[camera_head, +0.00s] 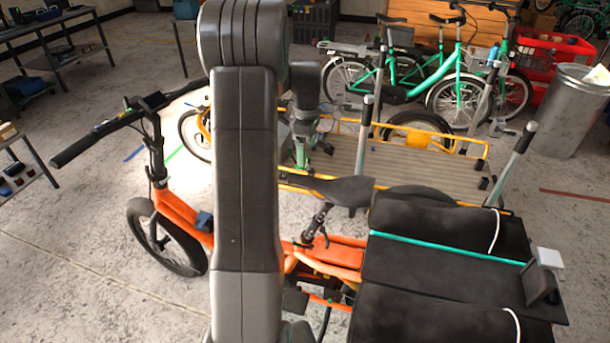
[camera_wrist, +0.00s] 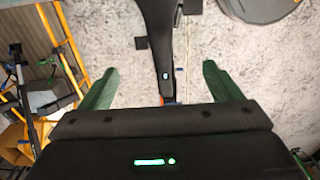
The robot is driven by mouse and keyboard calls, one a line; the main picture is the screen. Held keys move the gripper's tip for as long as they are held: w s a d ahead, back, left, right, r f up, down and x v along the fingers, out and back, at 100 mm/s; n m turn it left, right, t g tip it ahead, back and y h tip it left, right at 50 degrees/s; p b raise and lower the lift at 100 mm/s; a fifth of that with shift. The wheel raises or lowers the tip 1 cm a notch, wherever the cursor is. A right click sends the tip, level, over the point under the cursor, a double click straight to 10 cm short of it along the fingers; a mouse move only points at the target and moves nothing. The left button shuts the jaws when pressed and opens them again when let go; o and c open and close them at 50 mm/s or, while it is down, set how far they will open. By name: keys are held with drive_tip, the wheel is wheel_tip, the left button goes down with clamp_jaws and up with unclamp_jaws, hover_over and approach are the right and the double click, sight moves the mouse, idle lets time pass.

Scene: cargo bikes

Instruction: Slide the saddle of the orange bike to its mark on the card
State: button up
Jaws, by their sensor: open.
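The orange bike (camera_head: 185,212) stands across the head view, handlebar to the left. Its black saddle (camera_head: 345,190) sits on a dark post, nose pointing left. My gripper (camera_head: 301,155) is near the saddle's nose, partly hidden behind my arm. In the wrist view, the green fingers of my gripper (camera_wrist: 159,70) are spread wide and empty. The narrow nose of the saddle (camera_wrist: 157,35) lies between them in the picture, with a gap on each side. I cannot tell whether it is at fingertip depth. I cannot make out the card or its mark.
A yellow-railed cargo bike with a slatted deck (camera_head: 408,172) stands just behind. Black panniers (camera_head: 430,265) cover the orange bike's rear. A green bike (camera_head: 425,75), red crate (camera_head: 550,55) and metal bin (camera_head: 577,110) are at the back right. Floor at the lower left is clear.

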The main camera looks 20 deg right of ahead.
sight(307, 177)
wheel_tip(307, 177, down, 12)
drive_tip(key=shift+f+p, duration=0.25)
drive_tip(key=shift+p, duration=0.8)
drive_tip(key=c, duration=1.4)
drive_tip(key=r, duration=0.1)
drive_tip(key=d+r, duration=0.1)
drive_tip(key=r, duration=0.1)
drive_tip(key=s+r, duration=0.1)
drive_tip(key=r, duration=0.1)
drive_tip(key=shift+d+r, duration=0.25)
drive_tip(key=o, duration=1.2)
drive_tip(key=shift+c, duration=0.2)
drive_tip(key=shift+o, duration=1.2)
drive_tip(key=shift+s, duration=0.1)
